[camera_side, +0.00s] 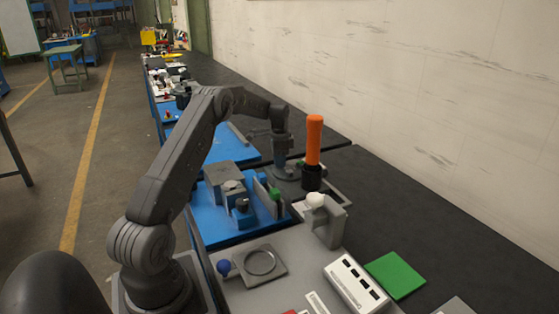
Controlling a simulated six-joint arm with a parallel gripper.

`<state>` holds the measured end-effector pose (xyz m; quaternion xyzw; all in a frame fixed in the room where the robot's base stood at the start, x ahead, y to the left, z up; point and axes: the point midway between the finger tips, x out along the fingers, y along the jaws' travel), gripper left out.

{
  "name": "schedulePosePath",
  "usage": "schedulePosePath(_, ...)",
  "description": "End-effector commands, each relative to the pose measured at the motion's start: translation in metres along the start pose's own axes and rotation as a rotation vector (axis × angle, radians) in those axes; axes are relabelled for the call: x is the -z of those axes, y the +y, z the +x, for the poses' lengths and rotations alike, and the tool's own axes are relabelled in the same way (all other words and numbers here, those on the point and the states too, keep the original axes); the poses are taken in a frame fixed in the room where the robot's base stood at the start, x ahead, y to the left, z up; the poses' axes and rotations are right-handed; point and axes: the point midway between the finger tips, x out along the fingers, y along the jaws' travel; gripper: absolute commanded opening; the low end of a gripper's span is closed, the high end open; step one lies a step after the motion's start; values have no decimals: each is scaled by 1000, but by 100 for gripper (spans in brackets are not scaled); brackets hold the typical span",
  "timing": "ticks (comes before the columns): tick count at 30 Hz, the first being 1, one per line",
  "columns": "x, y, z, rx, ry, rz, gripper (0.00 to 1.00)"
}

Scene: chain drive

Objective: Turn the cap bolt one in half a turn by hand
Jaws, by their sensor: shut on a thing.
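My gripper (279,160) points down at a grey fixture (288,174) beyond the blue plate, near the middle of the picture. Its fingers are shut on a small part at the fixture, which I take to be cap bolt one. The bolt is too small and too covered by the fingers to make out. I cannot tell how far in it sits.
An orange-handled tool (314,140) stands upright in a black holder (312,178) just right of my gripper. A blue plate (222,232) carries grey blocks. A grey bracket (329,226), a white box (356,284) and a green pad (396,275) are nearer. The black bench at right is clear.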

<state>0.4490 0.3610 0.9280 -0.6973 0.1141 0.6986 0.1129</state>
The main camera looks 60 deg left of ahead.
Motion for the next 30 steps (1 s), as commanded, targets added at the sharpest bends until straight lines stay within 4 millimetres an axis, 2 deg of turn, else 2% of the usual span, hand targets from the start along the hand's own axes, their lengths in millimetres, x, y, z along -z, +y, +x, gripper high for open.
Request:
schedulePosePath(1,1,-1,-5,6,4,43,2)
schedulePosePath(15,1,-1,-6,7,4,359,2)
schedulePosePath(30,1,-2,-6,8,5,437,2)
